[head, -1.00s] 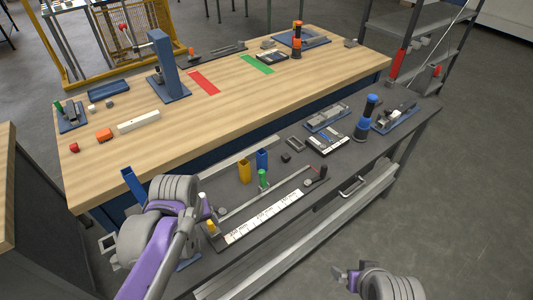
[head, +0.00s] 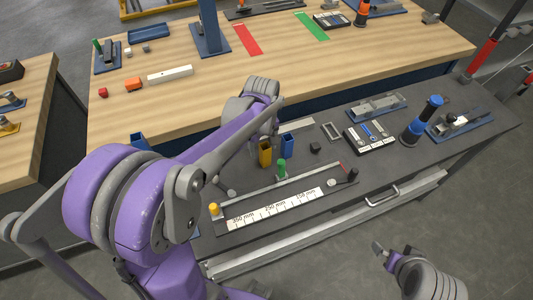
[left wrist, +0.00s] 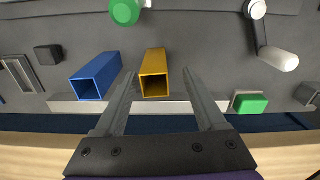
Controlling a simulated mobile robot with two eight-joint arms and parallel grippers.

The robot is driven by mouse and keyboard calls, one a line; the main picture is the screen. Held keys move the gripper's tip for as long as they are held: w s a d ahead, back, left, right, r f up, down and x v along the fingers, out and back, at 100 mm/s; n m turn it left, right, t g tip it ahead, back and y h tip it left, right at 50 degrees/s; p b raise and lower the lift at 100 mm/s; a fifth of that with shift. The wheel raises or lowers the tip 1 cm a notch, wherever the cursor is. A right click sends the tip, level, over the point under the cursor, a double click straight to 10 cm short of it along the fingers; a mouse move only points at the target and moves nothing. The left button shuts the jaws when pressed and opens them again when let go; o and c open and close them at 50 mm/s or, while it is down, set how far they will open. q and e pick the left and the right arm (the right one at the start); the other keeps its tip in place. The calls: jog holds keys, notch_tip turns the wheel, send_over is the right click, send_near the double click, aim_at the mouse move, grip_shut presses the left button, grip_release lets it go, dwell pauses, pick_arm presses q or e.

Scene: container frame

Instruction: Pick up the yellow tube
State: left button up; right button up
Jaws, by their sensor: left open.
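The yellow tube (head: 265,153) is a square, hollow, upright tube on the dark bench. It also shows in the left wrist view (left wrist: 153,62), with its open end facing the camera. My left gripper (left wrist: 158,80) is open, with one finger on each side of the yellow tube in that view; both look apart from it. In the head view my left arm reaches over to just behind the tube, and its fingers are hard to make out. My right gripper (head: 383,250) is off the bench at the lower right; its opening is unclear.
A blue tube (head: 287,146) stands close to the right of the yellow one; it lies just outside a finger in the left wrist view (left wrist: 96,76). A green-knobbed piece (head: 282,169) and a ruler strip (head: 275,209) are in front. A small black block (head: 315,148) lies right.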

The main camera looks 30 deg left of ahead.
aim_at(265, 158)
pick_arm(q)
jog(key=f, duration=0.6)
jog(key=shift+w+d, duration=0.15)
jog(key=shift+d, duration=0.15)
jog(key=shift+r, duration=0.1)
grip_shut()
